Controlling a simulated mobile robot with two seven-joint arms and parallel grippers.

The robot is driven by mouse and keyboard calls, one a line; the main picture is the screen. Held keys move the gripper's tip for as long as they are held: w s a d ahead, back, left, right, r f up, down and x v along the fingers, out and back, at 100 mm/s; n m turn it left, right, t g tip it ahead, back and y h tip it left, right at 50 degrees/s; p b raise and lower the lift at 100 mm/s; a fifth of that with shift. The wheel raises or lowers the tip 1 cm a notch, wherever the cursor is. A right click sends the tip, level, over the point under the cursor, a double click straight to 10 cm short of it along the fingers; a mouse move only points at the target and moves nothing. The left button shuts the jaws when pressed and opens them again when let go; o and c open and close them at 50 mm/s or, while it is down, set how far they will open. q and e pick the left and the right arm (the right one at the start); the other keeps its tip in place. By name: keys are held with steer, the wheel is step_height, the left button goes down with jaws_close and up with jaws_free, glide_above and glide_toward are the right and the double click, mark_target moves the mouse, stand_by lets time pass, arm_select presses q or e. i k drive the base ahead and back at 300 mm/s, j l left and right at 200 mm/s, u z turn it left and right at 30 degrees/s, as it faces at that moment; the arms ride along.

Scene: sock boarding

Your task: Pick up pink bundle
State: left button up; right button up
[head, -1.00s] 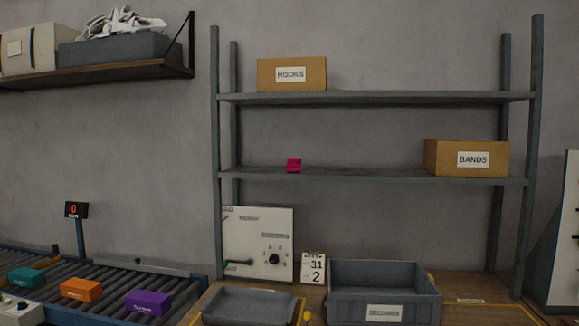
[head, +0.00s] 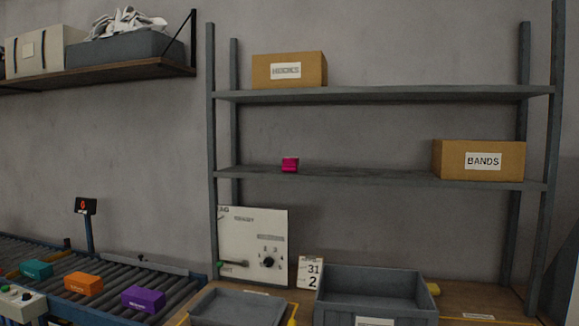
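Neither of my grippers shows in the head view.
A HOOKS box (head: 289,70) stands on the top shelf and a BANDS box (head: 479,160) at the middle shelf's right. Below are a grey bin (head: 375,292), a shallow tray (head: 235,308) and a white panel (head: 253,246). A roller conveyor at left carries teal, orange and purple (head: 143,299) bundles.

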mark_target(291, 164)
steer(key=z, duration=0.35)
steer(key=i+j+z, duration=0.1)
steer(key=z, duration=0.3)
steer(key=j+z, duration=0.2)
steer(key=z, duration=0.15)
steer(key=i+j+z, duration=0.15)
steer(key=j+z, duration=0.15)
steer(key=j, duration=0.2)
steer(key=j+z, duration=0.3)
steer(key=j, duration=0.2)
steer(key=i, duration=0.05)
